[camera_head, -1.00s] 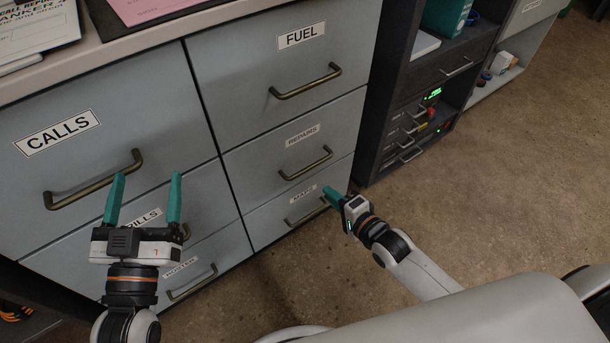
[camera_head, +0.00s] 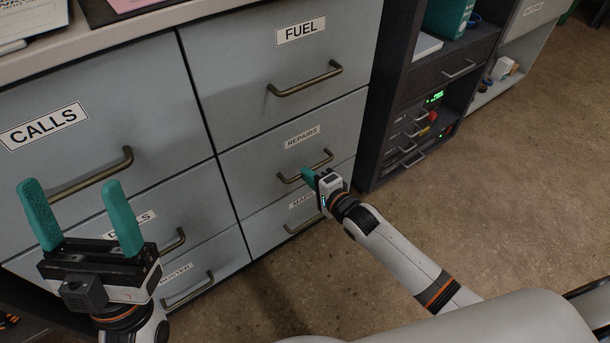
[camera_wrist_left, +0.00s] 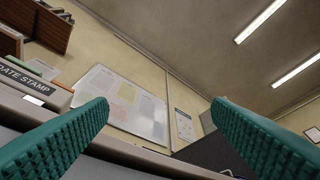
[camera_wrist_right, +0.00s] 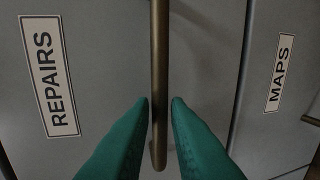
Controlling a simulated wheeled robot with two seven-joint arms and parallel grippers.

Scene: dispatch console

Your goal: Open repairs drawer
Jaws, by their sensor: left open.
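The repairs drawer (camera_head: 252,158) is a shut grey-blue front with a REPAIRS label and a bronze bar handle (camera_head: 321,162). In the right wrist view the handle (camera_wrist_right: 159,60) runs up and down between my right gripper's (camera_wrist_right: 160,103) teal fingertips. Slim gaps seem to show on both sides, so I cannot tell whether the fingers touch it. In the head view the right gripper (camera_head: 306,173) is at this handle and hides part of it. My left gripper (camera_head: 81,208) is open and empty in front of the CALLS and DRILLS drawers.
The FUEL drawer (camera_head: 230,60) is above and the MAPS drawer (camera_head: 262,222) below, its label partly covered by my right gripper. The CALLS drawer (camera_head: 40,100) is at left. A dark rack (camera_head: 393,120) stands to the right. The floor (camera_head: 500,190) in front is clear.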

